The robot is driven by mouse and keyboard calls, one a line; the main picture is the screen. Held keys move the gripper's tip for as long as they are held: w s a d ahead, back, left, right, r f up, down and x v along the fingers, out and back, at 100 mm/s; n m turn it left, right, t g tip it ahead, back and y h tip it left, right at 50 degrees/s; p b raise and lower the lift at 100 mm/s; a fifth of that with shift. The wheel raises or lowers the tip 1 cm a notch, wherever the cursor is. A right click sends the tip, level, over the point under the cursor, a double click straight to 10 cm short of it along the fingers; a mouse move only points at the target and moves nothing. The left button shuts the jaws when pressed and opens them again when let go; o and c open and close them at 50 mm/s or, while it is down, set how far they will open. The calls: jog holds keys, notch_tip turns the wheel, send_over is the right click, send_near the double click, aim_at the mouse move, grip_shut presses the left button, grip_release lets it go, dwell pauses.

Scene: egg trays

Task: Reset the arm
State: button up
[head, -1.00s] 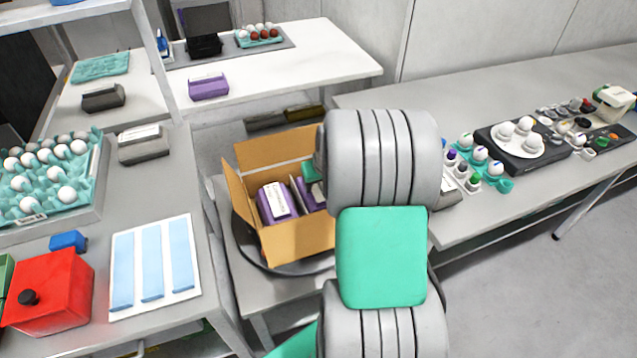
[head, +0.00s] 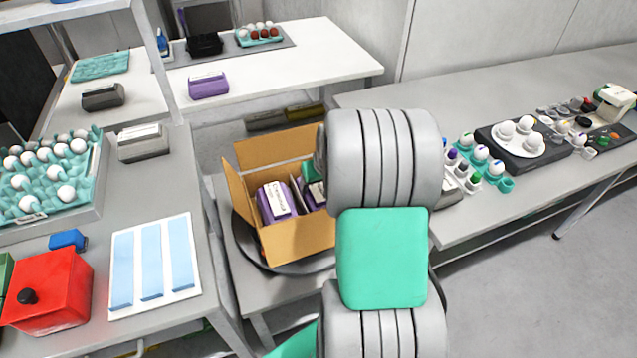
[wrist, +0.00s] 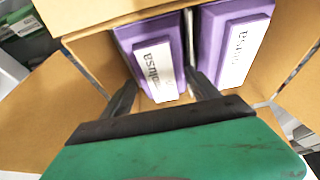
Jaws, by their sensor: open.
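My gripper (wrist: 165,95) is open in the wrist view, its two dark fingers pointing into an open cardboard box (wrist: 85,65). A purple carton with a white label (wrist: 155,60) lies in the box ahead of the fingers, and a second purple carton (wrist: 232,45) stands to its right. The fingers look close to the first carton; whether they touch it I cannot tell. In the head view the cardboard box (head: 300,240) sits on a low stand, with a purple carton (head: 276,203) inside. My grey and green arm hides the box's right side and most of the gripper.
A left table holds a tray of white eggs (head: 100,195), a red box (head: 48,292) and a blue-striped white sheet (head: 152,265). A back table carries a purple carton (head: 208,86). A right-hand bench (head: 500,220) holds egg trays and a dark device (head: 522,150).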

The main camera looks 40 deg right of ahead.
jog(key=v, duration=0.7)
jog(key=shift+s+r, duration=0.1)
jog(key=shift+r, duration=0.2)
jog(key=s+a+r+n, duration=0.1)
jog(key=s+a, duration=0.2)
jog(key=a, duration=0.4)
jog(key=s+a+r+n, duration=0.1)
jog(key=s+a, duration=0.3)
jog(key=a, duration=0.4)
jog(key=s+a+r+n+g+y, duration=0.1)
jog(key=s+a+r, duration=0.2)
jog(key=a, duration=0.5)
jog(key=shift+s, duration=0.55)
jog(key=shift+c, duration=0.3)
